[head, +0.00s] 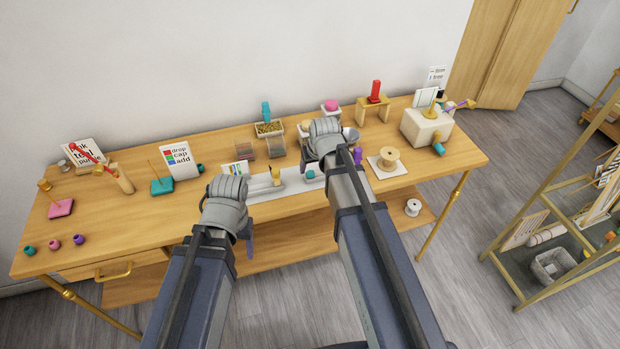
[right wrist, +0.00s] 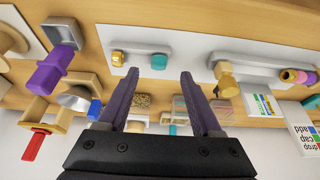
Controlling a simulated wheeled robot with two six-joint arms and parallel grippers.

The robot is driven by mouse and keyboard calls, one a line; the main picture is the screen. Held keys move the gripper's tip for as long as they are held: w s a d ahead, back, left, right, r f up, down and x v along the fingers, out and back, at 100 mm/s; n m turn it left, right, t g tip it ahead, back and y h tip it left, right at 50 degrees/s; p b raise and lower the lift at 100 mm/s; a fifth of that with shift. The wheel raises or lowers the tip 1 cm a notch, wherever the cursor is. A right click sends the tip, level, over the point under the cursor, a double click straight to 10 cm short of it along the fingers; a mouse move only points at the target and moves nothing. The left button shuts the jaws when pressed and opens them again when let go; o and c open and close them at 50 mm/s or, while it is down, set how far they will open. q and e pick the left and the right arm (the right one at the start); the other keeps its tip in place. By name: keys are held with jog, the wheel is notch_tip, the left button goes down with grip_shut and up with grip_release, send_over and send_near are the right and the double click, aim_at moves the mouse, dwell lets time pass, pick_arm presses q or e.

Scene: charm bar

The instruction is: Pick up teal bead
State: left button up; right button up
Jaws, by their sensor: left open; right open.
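A teal bead (head: 310,174) lies on a pale tray near the middle of the table. In the right wrist view a teal bead (right wrist: 158,62) lies on a white tray (right wrist: 140,42) beside a gold piece (right wrist: 118,58). My right gripper (right wrist: 160,72) is open and empty, with the teal bead showing between its fingertips, apart from them. In the head view my right gripper (head: 325,137) hides its own fingers. My left gripper (head: 228,205) is over the table's front edge; its fingers are mostly hidden. Another teal bead (head: 29,250) stands at the front left.
Pink (head: 54,244) and purple (head: 78,239) beads stand at the front left. A purple piece (head: 357,155) and a wooden spool (head: 389,158) are right of my right gripper. A cream box (head: 427,128) stands at the right.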

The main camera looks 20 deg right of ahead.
aim_at(311, 172)
jog(key=shift+w+b+x, duration=0.1)
jog(key=shift+b+x, duration=1.1)
jog(key=shift+x, duration=0.3)
jog(key=shift+w+b+x, duration=0.15)
jog(key=shift+b+x, duration=1)
jog(key=shift+x, duration=0.35)
jog(key=shift+d+r, duration=0.1)
jog(key=shift+r, duration=0.1)
jog(key=shift+c, duration=0.2)
grip_shut()
